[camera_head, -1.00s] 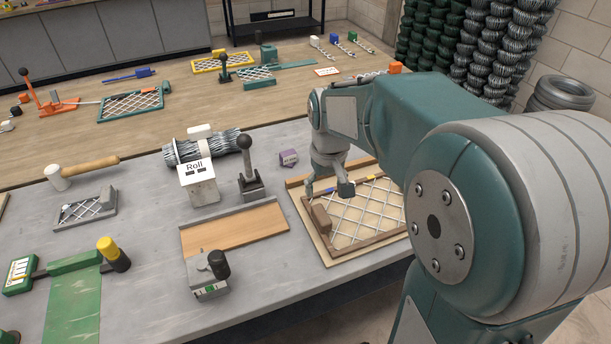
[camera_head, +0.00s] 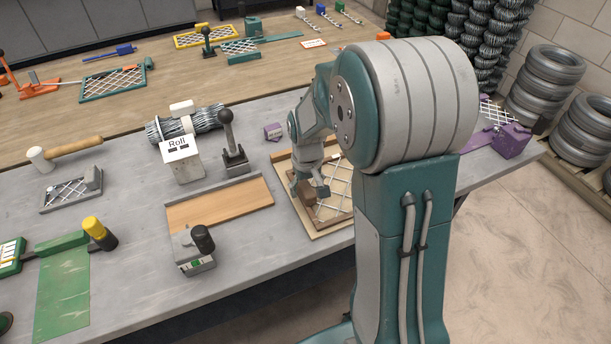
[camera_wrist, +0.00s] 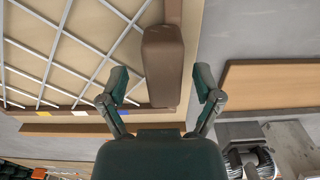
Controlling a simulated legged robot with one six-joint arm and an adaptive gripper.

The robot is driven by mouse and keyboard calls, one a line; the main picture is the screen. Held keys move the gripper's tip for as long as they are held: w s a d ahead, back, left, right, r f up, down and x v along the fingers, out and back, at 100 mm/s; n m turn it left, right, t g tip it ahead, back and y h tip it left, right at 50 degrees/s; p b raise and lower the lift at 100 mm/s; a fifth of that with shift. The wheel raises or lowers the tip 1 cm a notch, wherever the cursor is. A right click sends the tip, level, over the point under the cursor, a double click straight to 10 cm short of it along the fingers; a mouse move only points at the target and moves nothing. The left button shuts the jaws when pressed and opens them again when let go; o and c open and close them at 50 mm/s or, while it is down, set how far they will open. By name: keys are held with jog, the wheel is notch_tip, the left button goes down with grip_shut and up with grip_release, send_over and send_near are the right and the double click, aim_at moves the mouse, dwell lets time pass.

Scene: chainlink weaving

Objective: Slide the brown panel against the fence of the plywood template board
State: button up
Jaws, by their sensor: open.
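The brown panel (camera_head: 335,217), a brown frame around a pale wire mesh, lies flat on the plywood template board (camera_head: 310,229). My arm hides its right part in the head view. A brown block (camera_wrist: 163,65) stands on the panel's edge. The fence (camera_wrist: 70,128) is a brown strip along the board's edge, parallel to the panel's near bar (camera_wrist: 100,117) in the wrist view. A narrow strip seems to separate them; contact is unclear. My gripper (camera_wrist: 161,76) is open, with one finger on each side of the block and visible gaps beside it.
A tray with a wooden slat (camera_head: 222,204) lies left of the template board. Purple tooling (camera_head: 510,140) sits at the right end.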

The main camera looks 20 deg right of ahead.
jog(key=shift+f, duration=0.35)
jog(key=shift+a, duration=0.1)
jog(key=shift+a, duration=0.1)
grip_shut()
jog(key=shift+w, duration=2.35)
grip_release()
